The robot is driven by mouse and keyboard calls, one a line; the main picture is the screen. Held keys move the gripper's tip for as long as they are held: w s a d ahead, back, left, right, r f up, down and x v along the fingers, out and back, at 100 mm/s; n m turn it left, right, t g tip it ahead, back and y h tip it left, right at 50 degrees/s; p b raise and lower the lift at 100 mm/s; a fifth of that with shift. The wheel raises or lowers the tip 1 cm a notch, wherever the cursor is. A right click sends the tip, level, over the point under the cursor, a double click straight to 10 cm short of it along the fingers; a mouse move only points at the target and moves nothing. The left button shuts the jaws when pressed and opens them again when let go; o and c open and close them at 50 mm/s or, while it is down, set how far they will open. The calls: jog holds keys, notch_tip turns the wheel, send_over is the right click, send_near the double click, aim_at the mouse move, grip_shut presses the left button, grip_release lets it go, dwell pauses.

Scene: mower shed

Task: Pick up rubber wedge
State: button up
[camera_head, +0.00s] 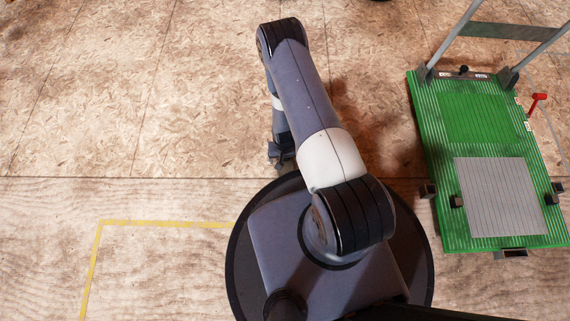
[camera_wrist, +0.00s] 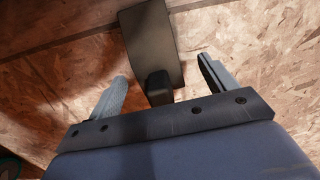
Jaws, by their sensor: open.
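A dark olive-grey tapered piece, which looks like the rubber wedge (camera_wrist: 150,45), lies on the wooden floor in the wrist view. A small black block (camera_wrist: 158,88) shows at its near end; I cannot tell whether it is part of the wedge. My gripper (camera_wrist: 161,68) is open, its two fingers apart on the left and right of the black block, with nothing gripped. In the head view, my gripper (camera_head: 280,157) is small and points down at the floor beside my base. The wedge cannot be made out there.
A green ribbed machine deck (camera_head: 433,180) with a grey panel (camera_head: 500,195), metal handle bars and a red lever (camera_head: 538,102) stands at the right. A yellow line (camera_head: 160,223) marks the floor at lower left. The board floor left of my arm is clear.

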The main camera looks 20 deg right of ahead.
aim_at(286, 162)
jog(key=f, duration=0.1)
jog(key=f+b, duration=0.1)
jog(key=f, duration=0.2)
jog(key=shift+s+d+b, duration=0.3)
jog(key=shift+s+d, duration=0.05)
jog(key=shift+d, duration=0.05)
jog(key=shift+r, duration=0.15)
jog(key=shift+c, duration=0.2)
jog(key=shift+c, duration=0.7)
jog(key=shift+w+a, duration=0.2)
jog(key=shift+w, duration=0.15)
jog(key=c, duration=1)
